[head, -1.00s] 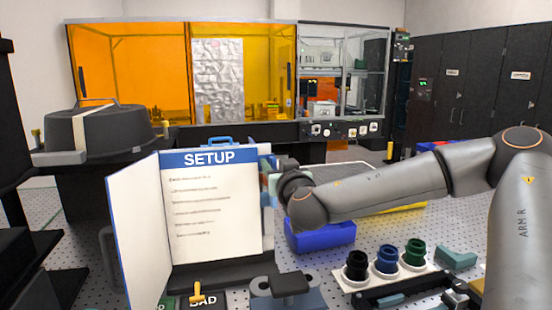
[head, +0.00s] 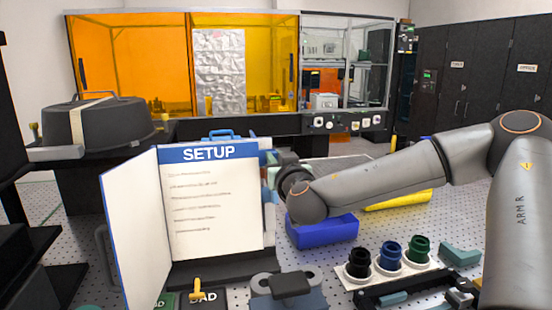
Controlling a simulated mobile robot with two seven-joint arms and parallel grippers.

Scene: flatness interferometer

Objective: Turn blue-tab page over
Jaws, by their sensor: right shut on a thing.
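The SETUP page (head: 215,205), white with a blue header, stands upright in an open flip book on a dark stand. A blank white leaf (head: 132,230) with a blue edge is swung out to its left. A blue tab or handle (head: 221,135) shows above the top edge of the page. My right gripper (head: 270,172) is at the page's right edge, mostly hidden behind the page and my wrist. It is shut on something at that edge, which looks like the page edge. My left gripper is out of view.
A blue bin (head: 322,229) sits right of the stand. Black, blue and green round parts (head: 390,253) stand on a white plate at the front right. A yellow lever (head: 197,289) and a grey fixture (head: 288,287) are in front. A black domed case (head: 97,125) is at the back left.

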